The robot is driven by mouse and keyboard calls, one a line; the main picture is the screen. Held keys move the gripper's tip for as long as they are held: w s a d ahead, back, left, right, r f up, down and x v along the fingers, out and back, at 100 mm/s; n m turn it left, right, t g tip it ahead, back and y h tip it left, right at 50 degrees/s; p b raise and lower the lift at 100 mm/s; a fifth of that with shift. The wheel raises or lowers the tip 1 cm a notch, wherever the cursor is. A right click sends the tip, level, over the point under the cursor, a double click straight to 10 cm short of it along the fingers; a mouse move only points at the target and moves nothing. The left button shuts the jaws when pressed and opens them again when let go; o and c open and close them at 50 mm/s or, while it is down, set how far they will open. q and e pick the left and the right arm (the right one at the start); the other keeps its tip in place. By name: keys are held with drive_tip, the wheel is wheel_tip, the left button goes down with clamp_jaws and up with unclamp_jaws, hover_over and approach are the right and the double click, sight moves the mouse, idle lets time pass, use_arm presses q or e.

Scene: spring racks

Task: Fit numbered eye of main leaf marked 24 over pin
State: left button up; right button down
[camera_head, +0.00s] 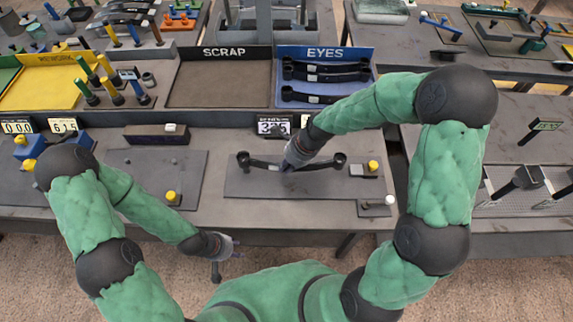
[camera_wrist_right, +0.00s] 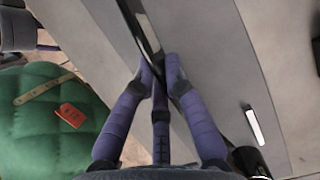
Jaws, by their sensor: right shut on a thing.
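A dark leaf (camera_head: 262,165) with a round eye at each end is in my right gripper (camera_head: 288,166), above or on the grey plate (camera_head: 237,187) at the bench's middle. In the right wrist view, the purple fingers (camera_wrist_right: 160,72) are shut on the dark bar (camera_wrist_right: 149,42). No number 24 is readable on it. Which pin the task means is unclear; a small upright pin (camera_head: 389,200) stands on a little plate at the right. My left gripper (camera_head: 232,246) hangs by the bench's front edge, too small to read, with a dark knob-ended part below it.
A yellow-topped fitting (camera_head: 373,166) stands at the grey plate's right end. Another plate (camera_head: 194,165) with a yellow knob lies to the left. The SCRAP tray (camera_head: 217,80) is empty. The EYES tray (camera_head: 368,75) holds several dark leaves. A number display (camera_head: 272,126) stands behind the plate.

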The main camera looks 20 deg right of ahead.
drive_tip(key=shift+w+p, duration=0.1)
drive_tip(key=shift+p, duration=0.45)
idle(1.0)
drive_tip(key=shift+f, duration=0.3)
idle(0.7)
drive_tip(key=shift+f, duration=1.85)
idle(3.6)
